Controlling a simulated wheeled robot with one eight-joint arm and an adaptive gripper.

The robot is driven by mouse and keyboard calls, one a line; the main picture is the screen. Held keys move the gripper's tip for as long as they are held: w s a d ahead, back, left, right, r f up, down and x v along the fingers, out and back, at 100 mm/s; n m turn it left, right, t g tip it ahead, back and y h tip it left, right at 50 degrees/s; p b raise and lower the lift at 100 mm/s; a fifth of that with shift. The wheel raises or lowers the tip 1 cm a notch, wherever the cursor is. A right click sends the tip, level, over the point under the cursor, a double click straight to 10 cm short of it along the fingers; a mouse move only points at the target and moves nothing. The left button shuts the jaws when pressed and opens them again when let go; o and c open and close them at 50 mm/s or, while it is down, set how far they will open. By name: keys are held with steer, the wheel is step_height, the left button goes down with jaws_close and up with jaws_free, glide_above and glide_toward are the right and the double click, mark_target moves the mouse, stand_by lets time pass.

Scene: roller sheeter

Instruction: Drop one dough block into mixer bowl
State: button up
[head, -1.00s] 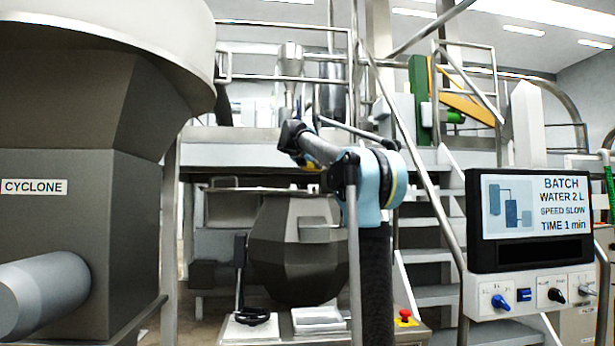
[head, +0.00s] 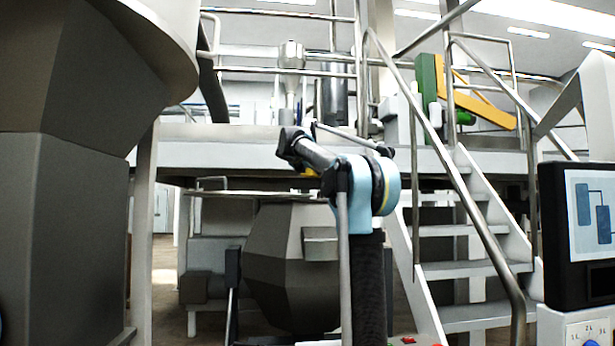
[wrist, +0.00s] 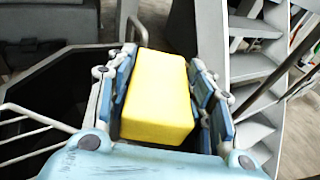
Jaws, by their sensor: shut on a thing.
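The dough block (wrist: 158,98) is a yellow brick shape. My gripper (wrist: 165,64) is shut on it, with blue-grey finger pads on both sides. In the head view my arm reaches forward and only a small bit of yellow (head: 308,171) shows beneath its end. The mixer bowl (head: 285,262) is a dark grey faceted vessel, partly hidden behind my arm. In the wrist view the bowl's dark open mouth (wrist: 50,82) lies left of the held block, with white wire bars across its near side. The inside of the bowl is too dark to make out.
A large grey cyclone housing (head: 70,215) stands close on the left. Metal stairs (head: 475,265) with a handrail rise on the right of the bowl. A control console (head: 585,225) is at the right edge. A raised platform (head: 250,140) spans behind.

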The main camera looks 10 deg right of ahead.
step_height(320, 180, down, 6)
steer(key=shift+w, duration=0.25)
stand_by(0.4)
steer(key=o, duration=1.3)
steer(key=v, duration=1.2)
steer(key=shift+f, duration=0.1)
